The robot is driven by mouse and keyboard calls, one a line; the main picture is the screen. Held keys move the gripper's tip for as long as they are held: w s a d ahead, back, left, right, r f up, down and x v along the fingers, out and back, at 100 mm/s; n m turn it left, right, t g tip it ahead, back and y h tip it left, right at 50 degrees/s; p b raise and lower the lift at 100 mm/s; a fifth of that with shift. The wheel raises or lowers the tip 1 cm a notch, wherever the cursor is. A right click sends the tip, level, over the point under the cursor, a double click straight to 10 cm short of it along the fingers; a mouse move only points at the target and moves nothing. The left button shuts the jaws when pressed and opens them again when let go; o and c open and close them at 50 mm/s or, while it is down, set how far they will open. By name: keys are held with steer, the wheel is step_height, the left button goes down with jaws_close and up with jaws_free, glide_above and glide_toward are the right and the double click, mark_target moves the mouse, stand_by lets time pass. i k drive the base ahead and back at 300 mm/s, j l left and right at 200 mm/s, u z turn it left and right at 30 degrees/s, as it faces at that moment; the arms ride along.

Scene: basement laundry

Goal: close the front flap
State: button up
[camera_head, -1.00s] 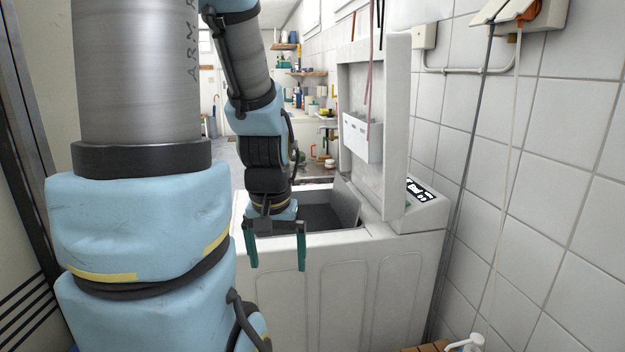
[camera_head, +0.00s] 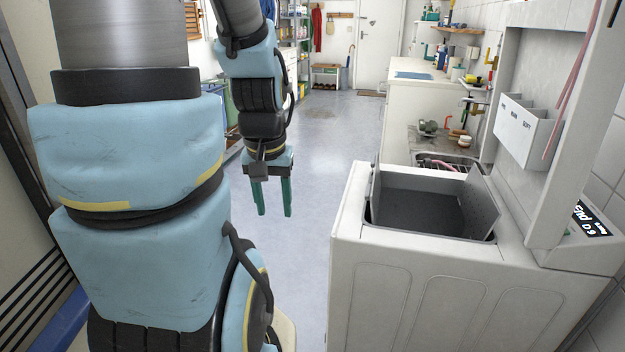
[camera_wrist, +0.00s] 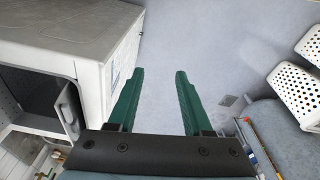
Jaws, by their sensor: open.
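The white top-loading washer (camera_head: 400,290) stands right of centre with its opening uncovered. Two grey flaps stand up at the opening. The front flap (camera_head: 375,187), on the left edge, shows nearly edge-on; the rear flap (camera_head: 482,203) leans up on the lid side. In the wrist view the front flap (camera_wrist: 69,108) stands raised beside the dark opening at left. My gripper (camera_head: 274,200) is open and empty, fingers pointing down, over the floor left of the washer and apart from it. Its green fingers also show in the wrist view (camera_wrist: 160,78).
The washer's tall lid (camera_head: 575,130) stands open at right, with a white dispenser box (camera_head: 527,130) on it. A sink and a counter (camera_head: 425,105) lie behind the washer. White perforated baskets (camera_wrist: 295,95) are at right in the wrist view. The blue-grey floor (camera_head: 315,150) between is clear.

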mark_target(372, 193)
steer(key=i+j+u, duration=0.35)
steer(key=j, duration=0.25)
steer(key=i+j+u, duration=0.35)
steer(key=j, duration=0.15)
steer(key=i+j, duration=0.35)
steer(key=j+z, duration=0.05)
steer(key=j, duration=0.05)
